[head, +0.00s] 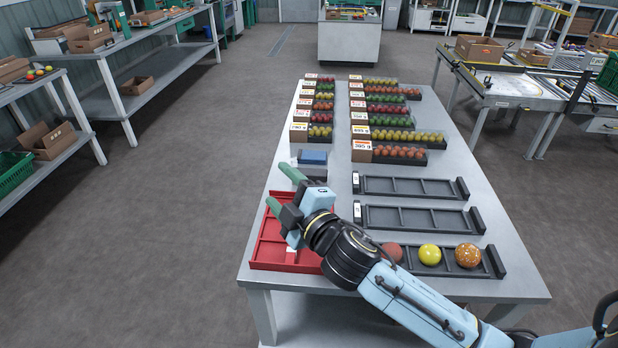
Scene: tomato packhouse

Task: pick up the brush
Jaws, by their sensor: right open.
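I cannot make out a brush for certain in the head view. A small blue block (313,157) lies at the table's left side, on or in a dark holder; I cannot tell whether it is the brush. My right gripper (279,186) is open, with its two green fingers pointing left over the far end of a red tray (257,267). Its upper finger is just in front of the blue block. The gripper and wrist hide part of the red tray and what may lie there. My left gripper is out of view.
The grey table (467,177) holds rows of small tomato boxes at the back. Two empty black trays (462,188) lie at right. A nearer black tray (497,262) holds a red, a yellow and an orange ball-like fruit.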

